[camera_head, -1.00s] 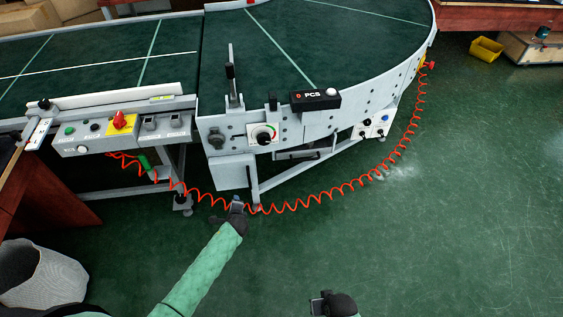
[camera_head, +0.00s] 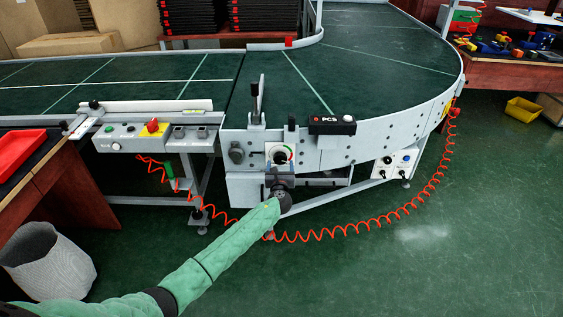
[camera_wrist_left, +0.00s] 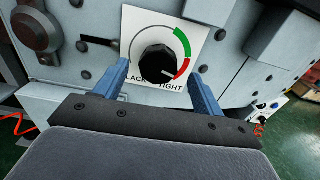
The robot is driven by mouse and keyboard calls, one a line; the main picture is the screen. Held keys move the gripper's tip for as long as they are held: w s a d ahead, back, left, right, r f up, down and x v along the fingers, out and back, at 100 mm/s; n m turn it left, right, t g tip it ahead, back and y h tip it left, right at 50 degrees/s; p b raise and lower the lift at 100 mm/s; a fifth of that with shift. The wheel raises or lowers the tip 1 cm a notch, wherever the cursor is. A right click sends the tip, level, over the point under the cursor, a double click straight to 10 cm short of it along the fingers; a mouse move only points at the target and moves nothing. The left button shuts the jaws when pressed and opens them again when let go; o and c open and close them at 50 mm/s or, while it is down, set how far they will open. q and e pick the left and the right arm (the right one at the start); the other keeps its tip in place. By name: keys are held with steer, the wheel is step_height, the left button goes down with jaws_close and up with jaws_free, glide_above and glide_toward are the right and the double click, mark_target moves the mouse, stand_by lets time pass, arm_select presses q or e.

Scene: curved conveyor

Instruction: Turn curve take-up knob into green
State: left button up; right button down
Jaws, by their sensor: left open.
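The black curve take-up knob (camera_wrist_left: 157,62) sits on a white dial plate (camera_wrist_left: 138,22) with a green arc at upper right and a red arc below it, by the word TIGHT. A pale mark on the knob points to the lower right, toward the red arc. In the head view the knob (camera_head: 279,157) is on the conveyor's curved side panel. My left gripper (camera_head: 280,178) is open just below and in front of it. In the left wrist view its blue fingers (camera_wrist_left: 159,72) stand on either side of the knob, apart from it. My right gripper is out of view.
A black PCS box (camera_head: 332,125) and an upright lever (camera_head: 257,100) are near the dial. A coiled orange cable (camera_head: 345,230) hangs below the curve. A control panel with a red switch (camera_head: 153,126) is to the left. Open green floor lies at right.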

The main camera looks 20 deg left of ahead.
mark_target(280, 159)
arm_select(q)
steer(key=shift+x, duration=2.1)
steer(key=c, duration=1)
